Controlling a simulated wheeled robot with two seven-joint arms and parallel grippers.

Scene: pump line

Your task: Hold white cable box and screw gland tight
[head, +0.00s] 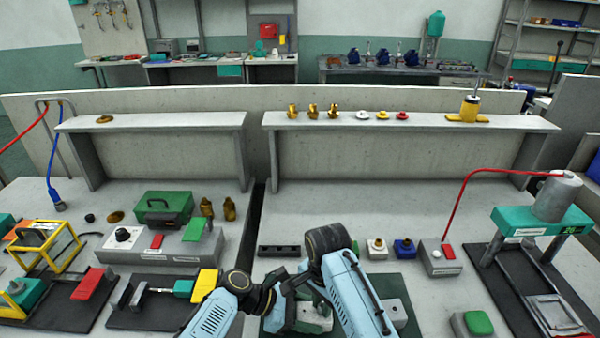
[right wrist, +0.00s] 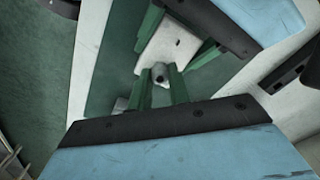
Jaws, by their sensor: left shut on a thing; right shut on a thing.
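The white cable box (right wrist: 172,48) is over the green mat (head: 408,275), partly hidden by my arms; its pale side also shows in the head view (head: 315,319). In the right wrist view, my left gripper (right wrist: 180,38) comes from the top with its green fingers on either side of the box, shut on it. My right gripper (right wrist: 160,82) comes from the bottom, with its fingers shut around the small gland (right wrist: 160,73) at the box's near side. The gland's dark round end shows between the fingers. Its thread and seating are hidden.
A grey block (head: 396,313) stands right of my right arm. A green press (head: 530,220) stands at the right. A dark rail (head: 281,251) lies behind my grippers.

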